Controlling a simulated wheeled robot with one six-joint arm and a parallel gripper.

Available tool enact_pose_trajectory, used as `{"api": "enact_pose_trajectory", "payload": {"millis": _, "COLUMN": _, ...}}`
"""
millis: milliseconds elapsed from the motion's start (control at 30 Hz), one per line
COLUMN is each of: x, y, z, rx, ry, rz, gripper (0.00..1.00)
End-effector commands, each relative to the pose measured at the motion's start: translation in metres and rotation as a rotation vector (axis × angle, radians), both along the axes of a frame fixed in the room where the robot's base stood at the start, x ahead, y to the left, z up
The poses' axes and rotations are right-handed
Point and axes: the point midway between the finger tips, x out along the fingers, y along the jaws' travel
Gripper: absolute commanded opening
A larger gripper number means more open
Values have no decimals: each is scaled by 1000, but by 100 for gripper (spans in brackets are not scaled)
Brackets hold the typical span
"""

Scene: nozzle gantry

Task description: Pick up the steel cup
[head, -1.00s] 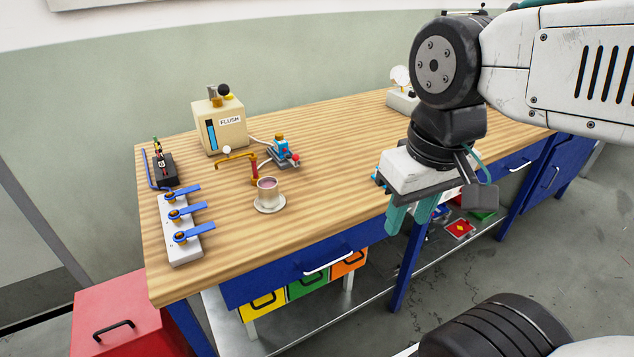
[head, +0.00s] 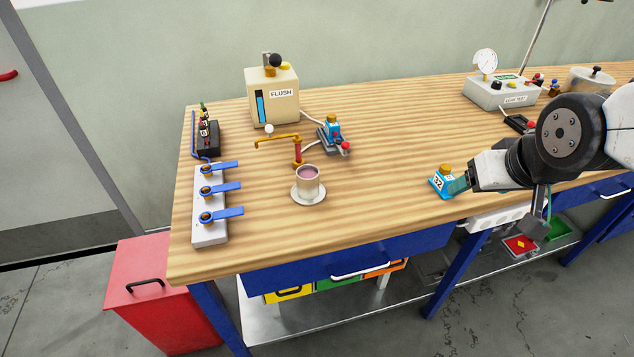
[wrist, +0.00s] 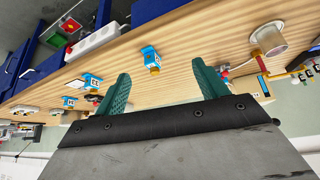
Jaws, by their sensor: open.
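The steel cup (head: 308,180) stands upright on a small round saucer (head: 308,196) on the wooden bench, with a pinkish content at its top. It also shows at the upper right of the wrist view (wrist: 268,40). My gripper (head: 460,184) is at the right in the head view, over the bench's front part, well to the right of the cup and apart from it. In the wrist view my gripper's two teal fingers (wrist: 160,85) are spread with nothing held between them.
A red and yellow tap (head: 297,150) stands just behind the cup. A blue-lever valve block (head: 210,215) is at the left, the FLUSH box (head: 272,95) behind. A blue block numbered 32 (head: 440,182) is beside my gripper. The bench between it and the cup is clear.

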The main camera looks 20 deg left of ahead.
Motion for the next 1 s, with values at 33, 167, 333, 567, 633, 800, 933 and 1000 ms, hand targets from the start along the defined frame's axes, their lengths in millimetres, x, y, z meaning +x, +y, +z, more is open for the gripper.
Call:
{"api": "enact_pose_trajectory", "payload": {"millis": 33, "x": 16, "y": 28, "z": -15, "rx": 15, "ry": -43, "rz": 57, "gripper": 72}}
{"api": "enact_pose_trajectory", "payload": {"millis": 167, "x": 44, "y": 100, "z": -44, "rx": 86, "ry": -191, "rz": 186, "gripper": 72}}
{"api": "enact_pose_trajectory", "payload": {"millis": 333, "x": 50, "y": 188, "z": -78, "rx": 199, "ry": -360, "rz": 337, "gripper": 72}}
{"api": "enact_pose_trajectory", "payload": {"millis": 567, "x": 31, "y": 256, "z": -105, "rx": 323, "ry": -495, "rz": 456, "gripper": 72}}
{"api": "enact_pose_trajectory", "payload": {"millis": 633, "x": 27, "y": 265, "z": -107, "rx": 344, "ry": -516, "rz": 471, "gripper": 72}}
{"api": "enact_pose_trajectory", "payload": {"millis": 800, "x": 33, "y": 280, "z": -113, "rx": 359, "ry": -531, "rz": 481, "gripper": 72}}
{"api": "enact_pose_trajectory", "payload": {"millis": 933, "x": 43, "y": 290, "z": -117, "rx": 360, "ry": -531, "rz": 480, "gripper": 72}}
{"api": "enact_pose_trajectory", "payload": {"millis": 1000, "x": 48, "y": 296, "z": -117, "rx": 360, "ry": -533, "rz": 480, "gripper": 72}}
